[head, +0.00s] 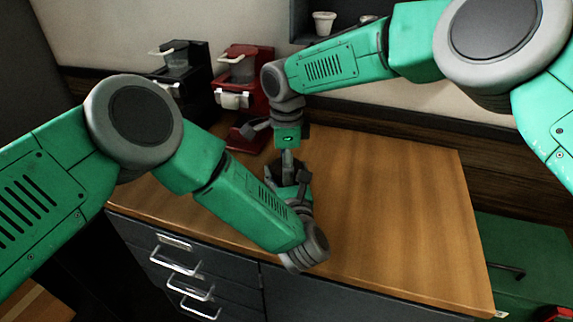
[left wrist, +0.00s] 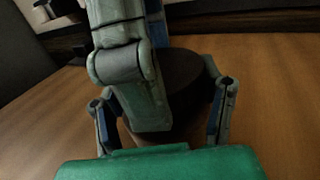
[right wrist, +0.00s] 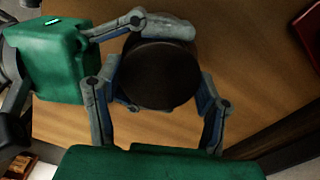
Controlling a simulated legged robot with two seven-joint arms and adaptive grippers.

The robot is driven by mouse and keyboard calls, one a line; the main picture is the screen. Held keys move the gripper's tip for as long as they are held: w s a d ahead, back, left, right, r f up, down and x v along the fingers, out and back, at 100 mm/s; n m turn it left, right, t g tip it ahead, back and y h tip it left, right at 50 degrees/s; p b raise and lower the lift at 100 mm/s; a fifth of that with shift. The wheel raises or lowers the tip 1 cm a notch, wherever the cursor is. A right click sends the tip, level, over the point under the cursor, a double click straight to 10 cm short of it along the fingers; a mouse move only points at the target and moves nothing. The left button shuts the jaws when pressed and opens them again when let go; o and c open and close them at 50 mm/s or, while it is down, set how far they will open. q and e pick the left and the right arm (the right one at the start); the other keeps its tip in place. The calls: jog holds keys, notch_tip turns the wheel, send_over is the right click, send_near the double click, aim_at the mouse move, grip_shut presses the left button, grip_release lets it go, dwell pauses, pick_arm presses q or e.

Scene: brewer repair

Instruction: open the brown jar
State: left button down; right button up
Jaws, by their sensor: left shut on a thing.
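The brown jar, with a dark round lid, stands upright on the wooden counter; the lid shows in the left wrist view (left wrist: 182,80) and right wrist view (right wrist: 157,75). In the head view, the jar (head: 281,172) is mostly hidden by my grippers. My left gripper (head: 287,177) is shut on the jar from the near side, with a finger on each side in the left wrist view (left wrist: 165,110). My right gripper (head: 284,155) is above the jar, pointing down. Its fingers are spread on either side of the lid in the right wrist view (right wrist: 157,100), with a gap at the right finger.
A red coffee brewer (head: 243,75) and a black one (head: 180,65) stand at the back left of the counter (head: 400,200). A white cup (head: 324,23) sits on a shelf above. The counter's right side is clear. A green case (head: 520,250) is beyond its right edge.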

pick_arm(q)
jog(key=shift+s+d+f, duration=0.1)
pick_arm(e)
jog(key=shift+w+d+r+n, duration=0.1)
jog(key=shift+n, duration=0.75)
jog(key=shift+w+d+n, duration=0.1)
jog(key=shift+n, duration=0.75)
jog(key=o, duration=1.3)
jog(key=shift+a, duration=0.1)
